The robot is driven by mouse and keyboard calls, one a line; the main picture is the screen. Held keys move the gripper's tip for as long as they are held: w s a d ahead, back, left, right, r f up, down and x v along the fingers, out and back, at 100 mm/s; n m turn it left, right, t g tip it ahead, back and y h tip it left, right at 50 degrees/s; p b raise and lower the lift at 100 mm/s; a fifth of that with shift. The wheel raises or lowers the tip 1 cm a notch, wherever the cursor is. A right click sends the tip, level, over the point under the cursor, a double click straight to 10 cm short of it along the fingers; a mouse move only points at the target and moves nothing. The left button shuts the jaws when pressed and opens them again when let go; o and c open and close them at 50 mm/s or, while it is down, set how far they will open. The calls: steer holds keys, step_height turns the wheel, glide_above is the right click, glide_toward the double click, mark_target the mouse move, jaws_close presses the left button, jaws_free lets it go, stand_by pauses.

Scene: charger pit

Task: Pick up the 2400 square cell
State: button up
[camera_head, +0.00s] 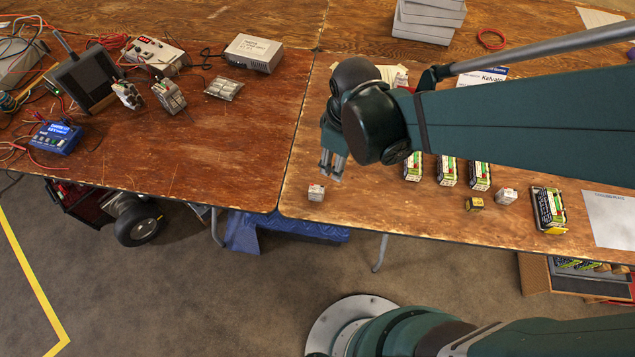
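My gripper (331,172) hangs over the left part of the right-hand table, fingers pointing down. Its two fingers look apart with nothing between them. A small white square cell with a red mark (316,193) stands on the table near the front edge, just below the fingertips in the picture and apart from them. Another small whitish block cell (506,196) and a small yellow-brown one (475,203) stand farther right. The print on these is too small to read, so I cannot tell which is the 2400 cell.
Several green-and-white battery packs (446,171) stand right of my gripper, partly under my arm. A black-and-yellow pack (549,209) stands near a white sheet (611,218). Electronics and wires, including a blue charger (56,138), cover the left table. Bare wood surrounds the left cell.

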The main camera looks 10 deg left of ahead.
mark_target(316, 189)
steer(key=s+a+f+n, duration=0.1)
steer(key=f, duration=0.1)
steer(key=s+a+f+n, duration=0.1)
steer(key=a+f, duration=0.1)
steer(key=a+f+n+g, duration=0.1)
steer(key=a+f, duration=0.1)
steer(key=shift+s+a+h, duration=0.2)
steer(key=shift+s+h, duration=0.1)
steer(key=shift+s, duration=0.1)
steer(key=shift+f+b, duration=0.6)
steer(key=shift+f, duration=0.65)
steer(key=shift+d+f+b, duration=0.1)
steer(key=shift+f+b, duration=0.9)
steer(key=shift+f, duration=1.6)
steer(key=c, duration=1)
